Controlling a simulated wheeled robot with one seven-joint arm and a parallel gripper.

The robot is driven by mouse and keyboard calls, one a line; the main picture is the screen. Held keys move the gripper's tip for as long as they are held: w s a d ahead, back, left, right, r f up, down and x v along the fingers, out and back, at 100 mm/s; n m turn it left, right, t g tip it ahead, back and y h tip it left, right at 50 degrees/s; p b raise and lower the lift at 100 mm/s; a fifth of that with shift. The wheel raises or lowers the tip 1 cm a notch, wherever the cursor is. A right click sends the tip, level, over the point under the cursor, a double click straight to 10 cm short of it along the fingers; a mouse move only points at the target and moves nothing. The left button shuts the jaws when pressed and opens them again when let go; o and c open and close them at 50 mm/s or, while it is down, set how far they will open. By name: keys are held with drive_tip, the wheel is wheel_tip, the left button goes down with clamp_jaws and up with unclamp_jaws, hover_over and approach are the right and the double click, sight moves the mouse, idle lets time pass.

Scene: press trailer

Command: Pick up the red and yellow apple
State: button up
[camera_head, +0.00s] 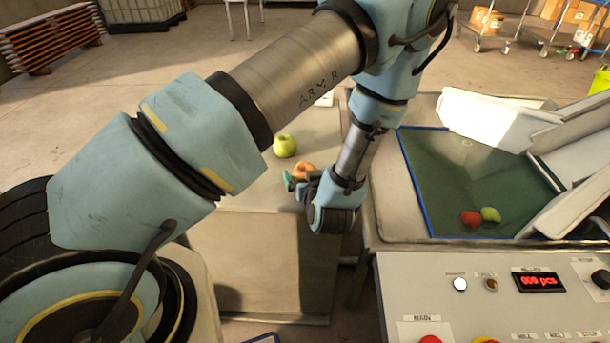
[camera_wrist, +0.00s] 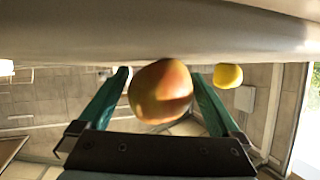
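The red and yellow apple (camera_head: 304,170) sits on the beige table top in the head view, just behind my gripper (camera_head: 294,181), which partly hides it. In the wrist view the apple (camera_wrist: 160,92) shows large between the two green fingers of my gripper (camera_wrist: 160,78). The fingers are spread, one on each side of the apple. A narrow gap shows between each finger and the fruit, so the gripper looks open and not closed on it.
A yellow-green apple (camera_head: 285,146) stands farther back on the table (camera_head: 250,239); it also shows in the wrist view (camera_wrist: 228,75). At right, a green-floored tray (camera_head: 460,180) holds a red fruit (camera_head: 470,219) and a green fruit (camera_head: 490,214). A control panel (camera_head: 490,310) stands in front.

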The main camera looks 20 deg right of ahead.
sight(305, 165)
drive_tip(key=c, duration=1.3)
drive_tip(key=shift+o, duration=0.2)
drive_tip(key=shift+r, duration=0.15)
wheel_tip(305, 165, up, 10)
drive_tip(key=shift+f+b, duration=0.1)
drive_tip(key=shift+b, duration=0.85)
